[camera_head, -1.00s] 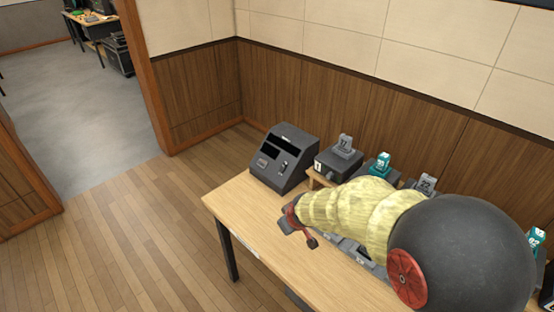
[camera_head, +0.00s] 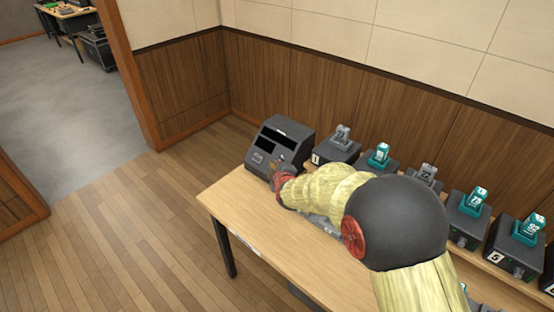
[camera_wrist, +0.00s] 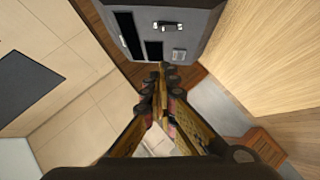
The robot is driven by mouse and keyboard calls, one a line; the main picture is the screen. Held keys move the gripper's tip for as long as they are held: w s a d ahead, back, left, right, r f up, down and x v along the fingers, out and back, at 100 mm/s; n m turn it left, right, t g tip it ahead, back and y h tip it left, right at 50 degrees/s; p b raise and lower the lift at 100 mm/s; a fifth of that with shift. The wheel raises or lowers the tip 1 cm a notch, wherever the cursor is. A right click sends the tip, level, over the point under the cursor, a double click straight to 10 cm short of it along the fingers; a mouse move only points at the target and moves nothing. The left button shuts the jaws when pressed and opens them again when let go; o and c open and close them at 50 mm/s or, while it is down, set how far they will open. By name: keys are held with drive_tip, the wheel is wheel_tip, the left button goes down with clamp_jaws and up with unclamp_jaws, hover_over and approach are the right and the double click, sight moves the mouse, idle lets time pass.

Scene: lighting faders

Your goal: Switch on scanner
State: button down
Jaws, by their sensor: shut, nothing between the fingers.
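A dark grey box-shaped device (camera_head: 265,142), which looks like the scanner, stands at the left far end of the wooden table. Its sloped front has dark recessed panels. In the wrist view the device (camera_wrist: 198,22) fills the top middle, with a small raised switch-like part (camera_wrist: 168,25) and a small light plate (camera_wrist: 179,54) on its face. My gripper (camera_head: 276,168) is in front of the device's lower right face and hides part of it. In the wrist view my gripper (camera_wrist: 163,72) is shut and empty, its tips just below the device's face. I cannot tell whether they touch.
Several numbered dark docks (camera_head: 333,150) holding grey or teal units stand in a row along the wall, right of the device. The front left of the table (camera_head: 240,205) is bare. My arm covers the table's middle. A doorway opens at the left.

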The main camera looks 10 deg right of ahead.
drive_tip(key=b+x, duration=0.1)
drive_tip(key=x, duration=0.3)
drive_tip(key=d+b+x, duration=0.1)
drive_tip(key=b+x, duration=0.1)
drive_tip(key=x, duration=0.2)
drive_tip(key=d+f+b+x, duration=0.1)
drive_tip(key=x, duration=0.3)
drive_tip(key=shift+s+b, duration=0.3)
drive_tip(key=shift+b, duration=0.05)
drive_tip(key=shift+w+d+f, duration=0.2)
drive_tip(key=shift+w+f, duration=0.05)
drive_tip(key=shift+w, duration=0.05)
drive_tip(key=shift+d, duration=0.1)
drive_tip(key=shift+w+d+f, duration=0.15)
drive_tip(key=shift+w+d, duration=0.1)
drive_tip(key=shift+d, duration=0.1)
drive_tip(key=shift+s+a+f, duration=0.1)
drive_tip(key=shift+s+a+f, duration=0.3)
drive_tip(key=shift+a, duration=0.2)
